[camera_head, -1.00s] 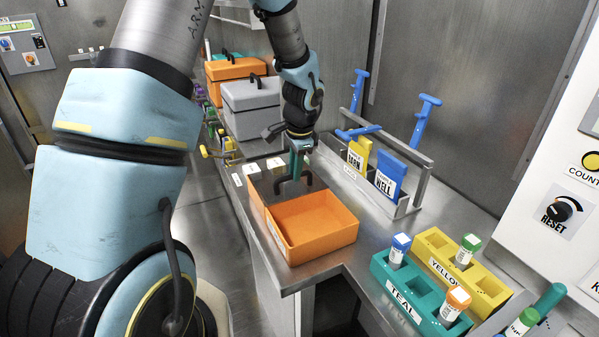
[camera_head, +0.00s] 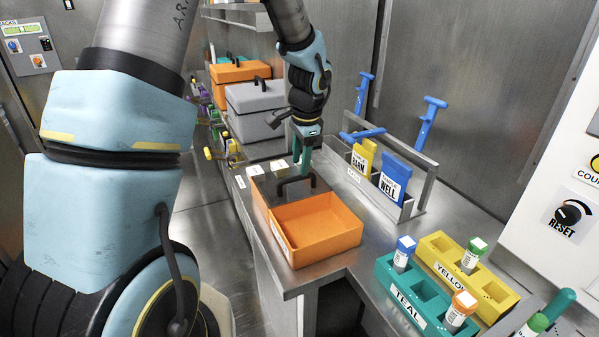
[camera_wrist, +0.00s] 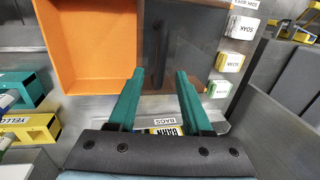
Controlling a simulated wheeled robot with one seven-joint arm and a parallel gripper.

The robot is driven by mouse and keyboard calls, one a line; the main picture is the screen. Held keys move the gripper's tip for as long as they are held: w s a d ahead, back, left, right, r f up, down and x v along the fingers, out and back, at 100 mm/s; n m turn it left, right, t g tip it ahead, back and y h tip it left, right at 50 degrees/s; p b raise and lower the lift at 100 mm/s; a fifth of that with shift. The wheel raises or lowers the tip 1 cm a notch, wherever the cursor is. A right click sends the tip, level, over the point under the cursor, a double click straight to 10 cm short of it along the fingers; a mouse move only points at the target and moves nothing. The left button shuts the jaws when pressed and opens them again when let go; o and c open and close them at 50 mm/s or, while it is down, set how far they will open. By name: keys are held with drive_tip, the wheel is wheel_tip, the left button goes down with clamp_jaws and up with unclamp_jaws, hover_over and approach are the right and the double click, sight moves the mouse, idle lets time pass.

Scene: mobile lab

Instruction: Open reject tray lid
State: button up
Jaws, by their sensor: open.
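The orange reject tray (camera_head: 330,222) sits at the front corner of the metal bench, its near part open and empty. Its dark grey lid (camera_head: 262,187) lies over the far part, with a black arched handle (camera_head: 296,182) on top. In the wrist view the open orange tray (camera_wrist: 95,45) is at left and the grey lid (camera_wrist: 205,45) at right. My gripper (camera_head: 302,168) points down just behind the handle, its teal fingers apart.
A rack with a yellow bag box (camera_head: 362,158) and a blue one (camera_head: 395,178) stands right of my gripper. The teal block (camera_head: 413,300) and yellow block (camera_head: 470,275) hold capped vials at front right. A grey case (camera_head: 255,105) and an orange case (camera_head: 238,72) stand behind.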

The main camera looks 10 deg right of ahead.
wheel_tip(320, 180, up, 7)
drive_tip(key=s+b, duration=0.1)
drive_tip(key=shift+s+f, duration=0.15)
drive_tip(key=shift+d, duration=0.1)
drive_tip(key=s+a+f+n, duration=0.1)
drive_tip(key=s+a+n, duration=0.2)
drive_tip(key=a+n, duration=0.2)
drive_tip(key=s+a+f+n, duration=0.1)
drive_tip(key=s+a+n, duration=0.3)
drive_tip(key=a, duration=0.6)
drive_tip(key=s+a+f+n, duration=0.1)
drive_tip(key=s+a+n, duration=0.3)
drive_tip(key=a, duration=0.4)
drive_tip(key=shift+a+f+n+g+h, duration=0.3)
drive_tip(key=shift+f+n, duration=0.1)
drive_tip(key=shift+n, duration=0.5)
